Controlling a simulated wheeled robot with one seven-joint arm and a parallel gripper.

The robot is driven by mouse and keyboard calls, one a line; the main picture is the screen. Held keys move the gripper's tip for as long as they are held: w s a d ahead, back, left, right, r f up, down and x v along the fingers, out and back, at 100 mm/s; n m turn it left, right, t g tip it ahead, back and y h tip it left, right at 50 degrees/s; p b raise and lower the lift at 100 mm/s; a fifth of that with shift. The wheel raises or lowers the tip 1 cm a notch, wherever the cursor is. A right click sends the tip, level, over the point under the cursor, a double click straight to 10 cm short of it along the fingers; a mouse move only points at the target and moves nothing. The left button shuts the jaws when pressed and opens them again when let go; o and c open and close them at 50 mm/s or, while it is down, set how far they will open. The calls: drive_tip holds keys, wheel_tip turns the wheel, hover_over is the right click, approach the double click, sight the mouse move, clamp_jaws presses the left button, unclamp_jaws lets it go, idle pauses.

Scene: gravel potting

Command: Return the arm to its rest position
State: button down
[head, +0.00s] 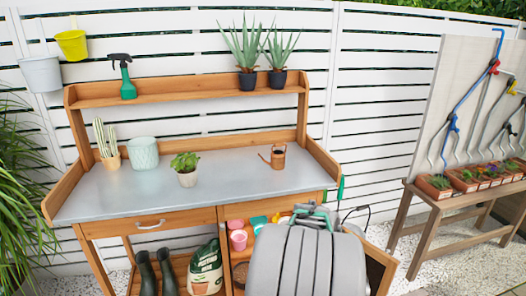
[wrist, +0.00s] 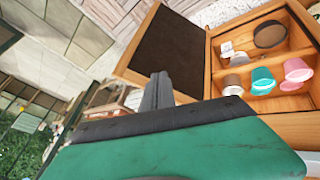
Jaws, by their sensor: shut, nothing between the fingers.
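My gripper (wrist: 158,84) shows in the wrist view as dark fingers close together beyond its green and black housing. It is shut and nothing shows between the fingers. It is in front of the open cabinet of the potting bench, beside the open door (wrist: 182,45), and seems apart from both. In the head view my grey folded arm fills the bottom centre, in front of the cabinet, with a green part showing at its top. The fingertips cannot be made out there.
The wooden potting bench (head: 115,202) has a clear grey top apart from a potted plant (head: 186,169), a pale pot (head: 143,153), a cactus (head: 107,143) and a copper can (head: 274,157). Small pots (wrist: 263,80) stand in the cabinet. A planter table (head: 437,207) stands at right.

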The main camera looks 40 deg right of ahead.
drive_tip(key=w+a+r+n+t+y+p, duration=0.1)
drive_tip(key=w+a+r+n, duration=0.15)
drive_tip(key=w+a, duration=0.45)
drive_tip(key=w+a+r+n+t+y+p, duration=0.1)
drive_tip(key=w+a+r+n+t+p, duration=0.2)
drive_tip(key=a, duration=0.7)
drive_tip(key=w+a+r+n+y, duration=0.1)
drive_tip(key=w+a+r, duration=0.4)
drive_tip(key=a, duration=0.4)
drive_tip(key=s+a+r+n+y+p, duration=0.1)
drive_tip(key=a+n, duration=0.1)
drive_tip(key=a, duration=0.8)
drive_tip(key=s+a+r+n+y+p, duration=0.1)
drive_tip(key=s+a+n+y, duration=0.1)
drive_tip(key=a, duration=0.7)
drive_tip(key=shift+s+a+r+n+y, duration=0.15)
drive_tip(key=shift+a+n+y, duration=0.15)
drive_tip(key=shift+a+n, duration=0.05)
drive_tip(key=shift+d, duration=0.1)
